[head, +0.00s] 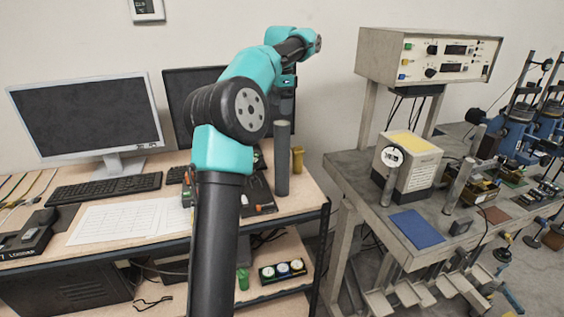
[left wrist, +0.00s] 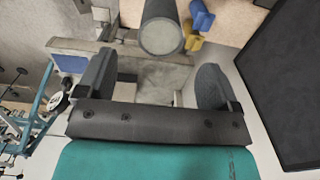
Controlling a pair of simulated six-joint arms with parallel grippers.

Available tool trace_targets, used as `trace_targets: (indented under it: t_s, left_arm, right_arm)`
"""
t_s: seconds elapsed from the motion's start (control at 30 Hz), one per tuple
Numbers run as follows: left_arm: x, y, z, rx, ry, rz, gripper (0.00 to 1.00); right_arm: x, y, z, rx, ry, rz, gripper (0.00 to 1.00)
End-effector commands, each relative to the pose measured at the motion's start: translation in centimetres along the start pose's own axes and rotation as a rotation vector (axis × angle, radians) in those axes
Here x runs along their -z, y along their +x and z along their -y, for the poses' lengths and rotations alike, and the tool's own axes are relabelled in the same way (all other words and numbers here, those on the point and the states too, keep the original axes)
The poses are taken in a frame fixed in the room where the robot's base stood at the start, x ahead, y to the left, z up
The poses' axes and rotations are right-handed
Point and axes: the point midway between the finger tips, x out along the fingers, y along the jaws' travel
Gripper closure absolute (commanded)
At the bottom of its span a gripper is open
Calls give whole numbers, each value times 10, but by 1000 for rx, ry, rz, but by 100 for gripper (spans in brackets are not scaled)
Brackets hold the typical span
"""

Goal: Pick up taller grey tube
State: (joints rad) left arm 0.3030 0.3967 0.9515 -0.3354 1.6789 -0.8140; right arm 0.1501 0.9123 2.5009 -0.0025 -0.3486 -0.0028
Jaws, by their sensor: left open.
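A tall grey tube (head: 282,165) stands upright on the wooden desk near its right end. In the left wrist view its round top (left wrist: 161,36) shows just beyond the gap between my fingers. My left gripper (head: 287,88) is above the tube in the head view, partly hidden by its own arm. In the left wrist view the left gripper (left wrist: 155,85) is open, with nothing between its fingers. Shorter grey tubes (head: 388,188) and (head: 460,186) stand on the grey bench to the right. My right gripper is not in view.
A yellow-tan object (head: 297,160) stands close right of the tall tube. A dark monitor (head: 190,95) stands behind the arm, and it also shows in the left wrist view (left wrist: 290,85). A white instrument box (head: 408,165) stands on the bench. A gap separates desk and bench.

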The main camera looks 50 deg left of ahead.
Motion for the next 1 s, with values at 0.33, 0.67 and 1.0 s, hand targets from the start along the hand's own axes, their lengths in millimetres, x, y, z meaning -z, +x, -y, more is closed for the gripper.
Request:
trace_targets:
  t_s: [0.33, 0.67, 1.0]
  left_arm:
    - [0, 46, 0, -1, 0, 1, 14]
    - [0, 52, 0, 0, 0, 0, 14]
    - [2, 76, 1, -1, 0, 1, 14]
  right_arm:
    - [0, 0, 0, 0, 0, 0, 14]
    - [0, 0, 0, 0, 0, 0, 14]
    - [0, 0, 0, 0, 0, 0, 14]
